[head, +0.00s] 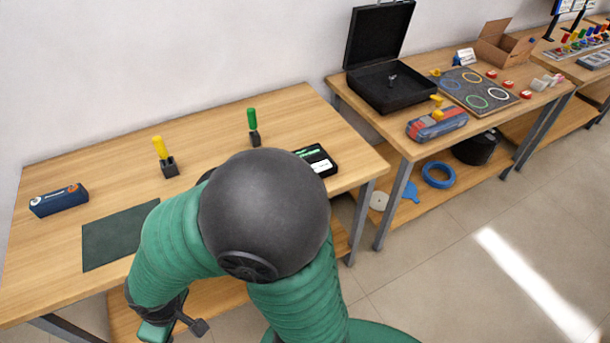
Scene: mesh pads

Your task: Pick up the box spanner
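Two hand tools stand upright on the near table. One has a yellow handle (160,148) and sits in a dark block (169,168). The other has a green handle (252,117) and sits in a smaller dark block (255,139). I cannot tell which of them is the box spanner; their lower ends are hidden. My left gripper (180,322) is low at the bottom edge, in front of the table and well away from both tools. It is partly cut off, and its opening cannot be made out. My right gripper is out of view.
On the near table (95,157) lie a dark blue case (59,200), a dark green mat (113,238) and a black labelled box (316,160). A second table to the right holds an open black case (388,88).

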